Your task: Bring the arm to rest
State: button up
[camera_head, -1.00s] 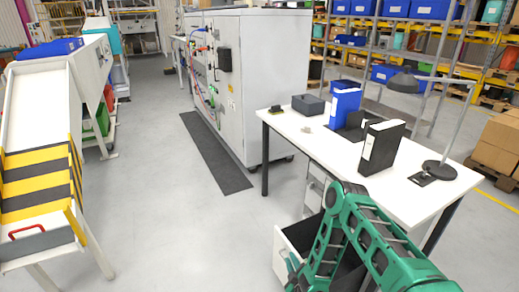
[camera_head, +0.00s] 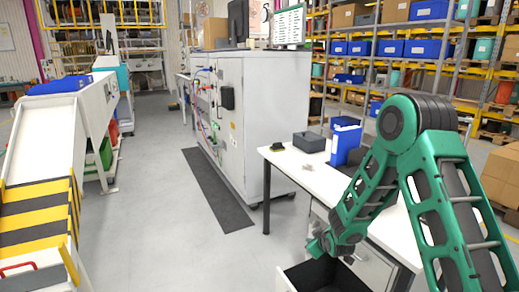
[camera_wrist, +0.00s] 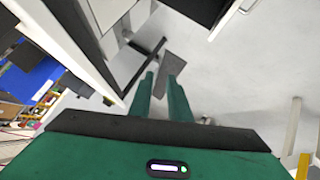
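My green arm rises at the right of the head view, folded with its elbow high over the desk (camera_head: 325,182). My gripper (camera_head: 316,246) hangs at the desk's front side, above the open drawer (camera_head: 300,277), and points down. In the wrist view the two green fingers of my gripper (camera_wrist: 162,76) stand apart with a gap between them. Nothing is held between them. My arm hides the right part of the desk.
A blue binder (camera_head: 346,142) and a grey box (camera_head: 308,142) stand on the desk. A grey cabinet (camera_head: 245,115) stands behind it, with a dark mat (camera_head: 215,190) alongside. A striped chute (camera_head: 38,215) is at the left. The floor between is clear.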

jog(key=s+d+r+m+g, duration=0.1)
jog(key=s+d+r+m, duration=0.1)
jog(key=s+r, duration=0.35)
jog(key=s+d+r+m+g, duration=0.1)
jog(key=s+d+r, duration=0.2)
jog(key=r, duration=0.6)
jog(key=s+d+r+m+g, duration=0.15)
jog(key=s+r, duration=0.25)
jog(key=s, duration=0.4)
jog(key=s+d+r+m+g+h, duration=0.1)
jog(key=s+r+m, duration=0.1)
jog(key=s+r, duration=0.35)
jog(key=s+d+r+m+g, duration=0.1)
jog(key=s+r, duration=0.1)
jog(key=s, duration=0.7)
jog(key=s+d+f+m+g, duration=0.1)
jog(key=s+d+m+g, duration=0.1)
jog(key=s+d, duration=0.3)
jog(key=s+d+f+m+g, duration=0.1)
jog(key=s+d+m+g, duration=0.2)
jog(key=s, duration=1)
jog(key=d+m, duration=0.1)
jog(key=d, duration=0.2)
jog(key=shift+d+m, duration=0.25)
jog(key=shift+m, duration=0.1)
jog(key=shift+w+f, duration=0.3)
jog(key=shift+w, duration=0.3)
